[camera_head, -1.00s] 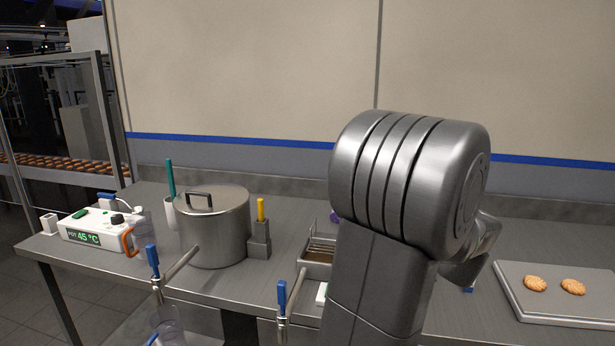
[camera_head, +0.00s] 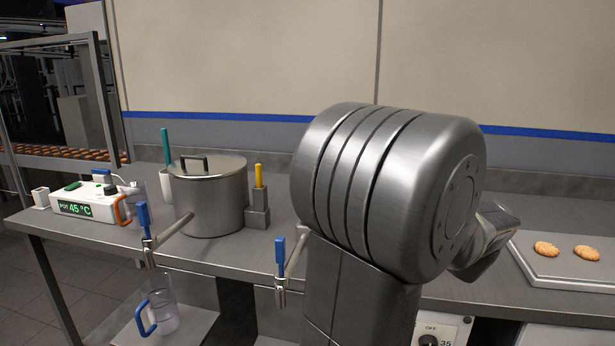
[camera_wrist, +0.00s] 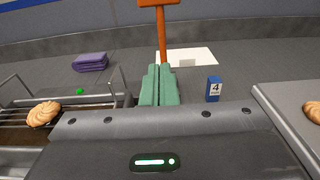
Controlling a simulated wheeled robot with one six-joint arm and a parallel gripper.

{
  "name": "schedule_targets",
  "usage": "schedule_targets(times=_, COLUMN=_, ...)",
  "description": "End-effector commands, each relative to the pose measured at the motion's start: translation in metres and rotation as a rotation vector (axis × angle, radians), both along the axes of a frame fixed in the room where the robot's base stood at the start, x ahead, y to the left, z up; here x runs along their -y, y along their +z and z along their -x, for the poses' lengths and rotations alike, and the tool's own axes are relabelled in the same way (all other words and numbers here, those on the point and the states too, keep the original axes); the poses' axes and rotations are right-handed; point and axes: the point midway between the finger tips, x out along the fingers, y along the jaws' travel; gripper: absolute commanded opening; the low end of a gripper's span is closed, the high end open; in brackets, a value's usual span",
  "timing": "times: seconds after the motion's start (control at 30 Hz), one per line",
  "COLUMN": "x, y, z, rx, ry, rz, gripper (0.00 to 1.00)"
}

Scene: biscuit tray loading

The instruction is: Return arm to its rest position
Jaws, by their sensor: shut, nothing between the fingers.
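My gripper (camera_wrist: 159,85) shows in the wrist view with its two green fingers together and nothing between them. It is above the steel table (camera_head: 125,238), apart from the things on it. In the head view my large arm joint and link fill the middle and right, and they hide the fingers and part of the table behind.
A lidded pot (camera_head: 210,200) stands left of my arm, near a controller reading 45 °C (camera_head: 85,205). Blue-handled taps (camera_head: 281,256) stick out at the front edge. A tray (camera_head: 545,268) with biscuits lies at right. The wrist view shows a purple cloth (camera_wrist: 90,62) and a blue number 4 block (camera_wrist: 214,89).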

Motion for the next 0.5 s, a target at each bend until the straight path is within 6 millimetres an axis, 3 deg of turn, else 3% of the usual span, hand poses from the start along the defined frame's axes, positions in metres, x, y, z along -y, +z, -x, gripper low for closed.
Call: schedule_targets(times=0.5, x=-0.002, y=-0.022, z=0.01, rx=0.101, ry=-0.001, rz=0.024, gripper=0.0)
